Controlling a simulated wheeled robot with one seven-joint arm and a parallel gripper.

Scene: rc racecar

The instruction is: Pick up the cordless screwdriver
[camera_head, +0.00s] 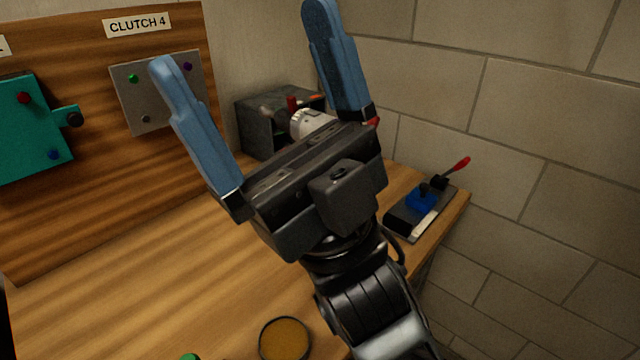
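My gripper (241,38) is in the middle of the view. Its two blue fingers are spread wide and point up toward the back wall, with nothing visible between them. Behind it, a white and dark tool-like object with a ribbed collar (310,122) shows partly past the right finger. It may be the cordless screwdriver, but my gripper hides much of it and I cannot tell for certain. My gripper appears nearer to the camera than this object.
A dark grey box (256,128) stands at the back corner. A wooden board (90,190) holds a teal plate (28,128) and a grey plate (150,98). A black fixture (405,218) with a blue block and red handle sits at the right edge. A round amber dish (285,340) lies in front.

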